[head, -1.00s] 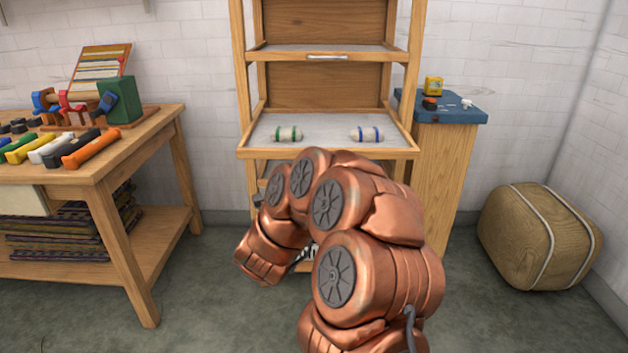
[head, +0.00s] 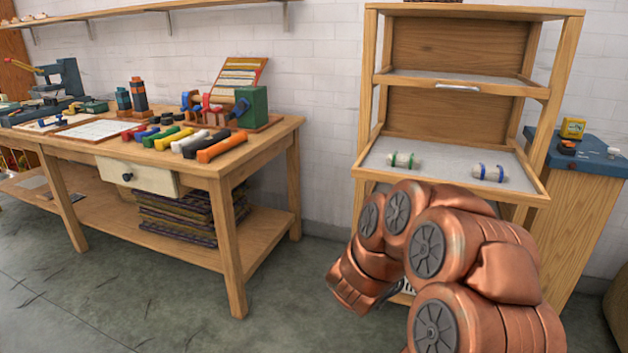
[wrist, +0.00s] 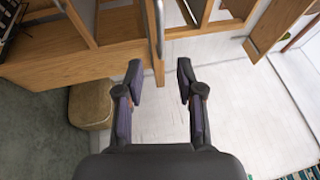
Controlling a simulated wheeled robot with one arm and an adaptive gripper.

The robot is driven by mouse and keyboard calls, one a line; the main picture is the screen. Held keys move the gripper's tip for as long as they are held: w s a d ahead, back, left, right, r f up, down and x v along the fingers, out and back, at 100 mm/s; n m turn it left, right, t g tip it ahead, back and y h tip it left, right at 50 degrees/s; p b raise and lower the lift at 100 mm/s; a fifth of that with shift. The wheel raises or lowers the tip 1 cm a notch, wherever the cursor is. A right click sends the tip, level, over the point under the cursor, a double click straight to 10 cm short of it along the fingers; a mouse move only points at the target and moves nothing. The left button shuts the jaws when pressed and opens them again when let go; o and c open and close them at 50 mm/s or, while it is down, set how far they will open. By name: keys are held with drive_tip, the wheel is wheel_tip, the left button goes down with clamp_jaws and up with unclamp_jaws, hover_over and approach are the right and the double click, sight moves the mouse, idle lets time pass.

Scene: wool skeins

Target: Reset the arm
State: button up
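My gripper (wrist: 158,82) is open in the wrist view, with its two fingers apart and nothing between them. In the head view my copper-coloured arm is folded in front of the wooden shelf unit (head: 365,120); the gripper's fingers cannot be made out there. A skein with green bands (head: 403,160) and a skein with blue bands (head: 488,173) lie apart on the unit's grey lower shelf, above and behind my arm.
A blue-topped cabinet (head: 590,160) stands at the right. The floor (head: 190,300) before the bench is clear.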

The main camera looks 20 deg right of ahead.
drive_tip(key=w+a+r+n+t+y+p, duration=0.4)
drive_tip(key=w+a+n+y+p, duration=0.4)
drive_tip(key=a, duration=0.4)
drive_tip(key=s+a+r+n+g+y+p, duration=0.1)
drive_tip(key=s+a+r+n+y+p, duration=0.15)
drive_tip(key=a+n+y, duration=0.4)
drive_tip(key=s+a+r+n+y+p, duration=0.2)
drive_tip(key=a+n+y+p, duration=0.15)
drive_tip(key=a, duration=0.65)
drive_tip(key=s+a+r+n+g+y+p, duration=0.2)
drive_tip(key=s+a+n+g+p, duration=0.45)
drive_tip(key=s, duration=0.65)
drive_tip(key=s+d+r+n+g+p, duration=0.1)
drive_tip(key=s+r+n+g, duration=0.1)
drive_tip(key=s, duration=0.5)
drive_tip(key=s+d+r+n+g+h+p, duration=0.1)
drive_tip(key=s+r+n+g+p, duration=0.1)
drive_tip(key=s, duration=0.6)
drive_tip(key=s+d+r+n+g+p, duration=0.1)
drive_tip(key=s+r+n+g+p, duration=0.1)
drive_tip(key=s, duration=0.5)
drive_tip(key=shift+s+d+r+n+h, duration=0.3)
drive_tip(key=shift+s+r+n+h, duration=0.1)
drive_tip(key=shift+n, duration=0.35)
